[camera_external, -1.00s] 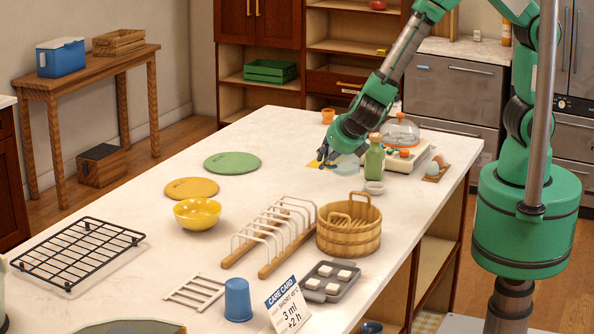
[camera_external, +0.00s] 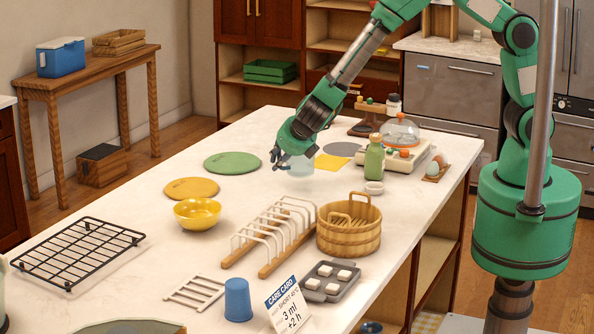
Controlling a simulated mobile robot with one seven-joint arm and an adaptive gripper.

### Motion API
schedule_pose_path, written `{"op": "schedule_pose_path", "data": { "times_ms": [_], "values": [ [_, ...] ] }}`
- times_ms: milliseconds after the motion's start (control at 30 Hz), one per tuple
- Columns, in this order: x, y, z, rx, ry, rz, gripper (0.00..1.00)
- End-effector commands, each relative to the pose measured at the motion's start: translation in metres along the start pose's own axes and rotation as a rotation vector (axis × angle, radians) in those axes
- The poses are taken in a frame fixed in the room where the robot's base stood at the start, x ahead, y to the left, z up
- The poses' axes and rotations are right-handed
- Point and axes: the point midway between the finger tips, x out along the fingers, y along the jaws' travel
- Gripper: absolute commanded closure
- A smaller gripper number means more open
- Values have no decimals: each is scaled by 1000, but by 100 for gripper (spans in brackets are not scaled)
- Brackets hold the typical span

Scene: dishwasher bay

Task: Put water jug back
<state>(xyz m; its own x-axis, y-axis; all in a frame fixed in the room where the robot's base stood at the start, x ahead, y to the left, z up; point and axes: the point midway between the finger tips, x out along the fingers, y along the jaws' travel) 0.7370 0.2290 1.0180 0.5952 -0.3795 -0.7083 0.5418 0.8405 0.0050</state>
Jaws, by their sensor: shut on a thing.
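My gripper (camera_external: 283,162) is shut on a clear, pale bluish vessel, which appears to be the water jug (camera_external: 302,175). The jug looks upright, at or just above the white counter; I cannot tell whether its base touches.
A grey disc (camera_external: 345,149) lies behind the yellow square. A green bottle (camera_external: 374,160) and a domed appliance (camera_external: 401,145) stand right. An orange mat (camera_external: 191,188), yellow bowl (camera_external: 197,214), white-wire rack (camera_external: 272,240) and wooden tub (camera_external: 349,228) are nearer. Counter between is clear.

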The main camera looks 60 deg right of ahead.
Motion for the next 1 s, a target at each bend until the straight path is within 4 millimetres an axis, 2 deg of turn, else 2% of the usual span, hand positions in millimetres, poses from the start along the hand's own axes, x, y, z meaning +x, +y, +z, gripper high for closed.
{"op": "schedule_pose_path", "data": {
  "times_ms": [200,567,1000],
  "values": [
    [8,13,7,2,0,0,100],
    [9,14,7,1,0,0,100],
    [33,14,-16,-1,0,0,100]
  ]
}}
